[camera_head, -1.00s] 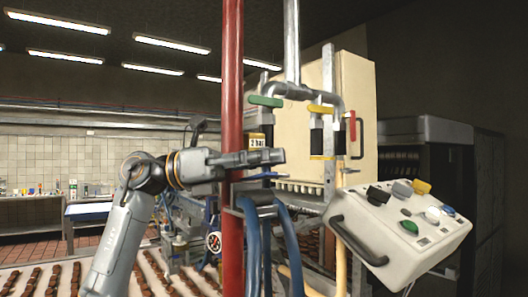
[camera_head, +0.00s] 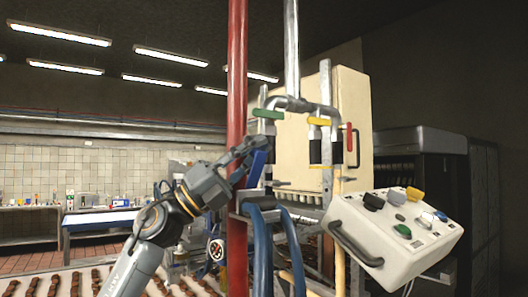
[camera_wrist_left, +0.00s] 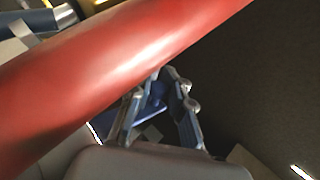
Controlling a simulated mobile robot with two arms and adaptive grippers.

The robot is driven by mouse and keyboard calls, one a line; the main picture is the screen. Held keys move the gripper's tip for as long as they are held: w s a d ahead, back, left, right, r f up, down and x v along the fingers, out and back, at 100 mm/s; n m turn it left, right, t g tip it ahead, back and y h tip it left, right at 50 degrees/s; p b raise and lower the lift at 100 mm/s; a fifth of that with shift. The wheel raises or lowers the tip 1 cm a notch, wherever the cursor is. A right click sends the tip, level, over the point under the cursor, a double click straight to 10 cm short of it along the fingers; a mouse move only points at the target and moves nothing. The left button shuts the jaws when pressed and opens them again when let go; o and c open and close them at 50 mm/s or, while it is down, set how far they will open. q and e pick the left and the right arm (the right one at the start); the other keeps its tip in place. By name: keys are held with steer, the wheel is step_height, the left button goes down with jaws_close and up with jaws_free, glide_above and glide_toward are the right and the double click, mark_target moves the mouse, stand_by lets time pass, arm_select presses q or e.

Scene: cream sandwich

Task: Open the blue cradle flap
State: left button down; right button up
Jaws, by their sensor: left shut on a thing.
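The blue cradle flap (camera_head: 257,169) is beside the red pipe, below the green-handled valve, and stands steeply tilted. My left gripper (camera_head: 252,147) reaches up to it from the lower left, its fingers at the flap's upper part. In the left wrist view the gripper (camera_wrist_left: 158,100) is shut on the flap (camera_wrist_left: 155,97), whose blue surface shows between the fingers. The fingers and the red pipe hide part of the flap. My right gripper is in neither view.
The red pipe (camera_head: 237,70) stands close to my left gripper and crosses the left wrist view (camera_wrist_left: 100,75). Blue hoses (camera_head: 262,250) hang below the flap. A control box (camera_head: 385,240) with coloured buttons is at right, and a cream cabinet (camera_head: 352,100) is behind.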

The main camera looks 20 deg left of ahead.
arm_select(q)
steer(key=shift+w+a+f+n+t+y, duration=0.1)
steer(key=shift+w+f+n+t+y, duration=0.05)
steer(key=shift+n+t, duration=0.3)
steer(key=shift+w+a+f+n+t+y, duration=0.1)
steer(key=shift+w+f+n+t+y, duration=0.05)
steer(key=shift+n+t, duration=0.3)
steer(key=shift+w+n+t, duration=0.1)
steer(key=shift+n+t, duration=0.3)
steer(key=shift+n, duration=0.1)
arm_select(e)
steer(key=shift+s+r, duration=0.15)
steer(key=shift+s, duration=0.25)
arm_select(q)
steer(key=shift+f, duration=0.1)
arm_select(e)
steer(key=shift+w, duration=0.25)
arm_select(q)
steer(key=c, duration=1.5)
jaws_free()
steer(key=shift+a, duration=0.15)
steer(key=shift+o, duration=1)
steer(key=shift+a, duration=0.4)
steer(key=shift+r, duration=0.2)
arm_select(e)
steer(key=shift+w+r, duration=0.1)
arm_select(q)
steer(key=shift+d, duration=0.2)
